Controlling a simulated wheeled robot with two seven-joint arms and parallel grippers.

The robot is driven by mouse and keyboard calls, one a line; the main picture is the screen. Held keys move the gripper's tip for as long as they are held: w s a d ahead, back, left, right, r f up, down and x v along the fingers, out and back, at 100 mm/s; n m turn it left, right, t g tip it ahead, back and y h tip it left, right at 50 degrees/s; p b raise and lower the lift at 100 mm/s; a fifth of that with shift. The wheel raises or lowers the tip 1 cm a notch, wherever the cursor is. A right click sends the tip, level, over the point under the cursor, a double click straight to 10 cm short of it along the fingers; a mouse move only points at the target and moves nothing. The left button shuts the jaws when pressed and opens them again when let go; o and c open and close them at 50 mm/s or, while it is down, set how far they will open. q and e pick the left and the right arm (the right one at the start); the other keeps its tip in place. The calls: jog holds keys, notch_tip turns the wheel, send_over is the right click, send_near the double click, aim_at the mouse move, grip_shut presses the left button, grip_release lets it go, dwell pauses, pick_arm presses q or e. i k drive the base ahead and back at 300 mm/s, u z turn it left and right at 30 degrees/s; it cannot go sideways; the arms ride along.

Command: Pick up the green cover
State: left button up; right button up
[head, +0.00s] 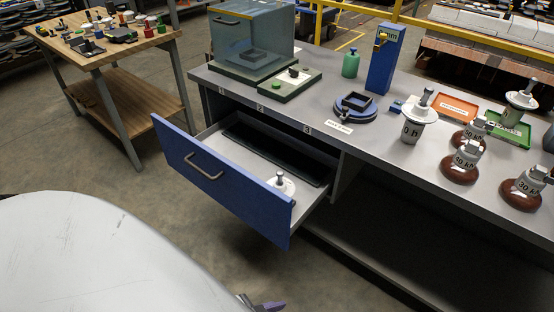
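No single item is clearly the green cover. Small green pieces (131,34) lie among mixed parts on the wooden workbench (92,57) at the upper left; they are too small to tell apart. Other green things on the grey bench are a bottle (350,63), a tray (509,131) and a flat dark-green unit (284,84) by the glass case. A small dark and purple tip (264,305), seemingly part of my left gripper, shows at the bottom edge; its fingers are mostly cut off. My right gripper is not in view.
A blue-fronted drawer (216,178) stands open from the grey bench (385,151), with a white-based piece (281,184) inside. Brown insulators (460,166) and an orange tray (456,106) stand at the right. Floor (105,170) between the two benches is clear.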

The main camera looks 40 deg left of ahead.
aim_at(351, 60)
jog(key=z, duration=1.25)
jog(key=i, duration=1.05)
jog(key=u, duration=3.25)
jog(key=i, duration=1)
jog(key=u, duration=0.05)
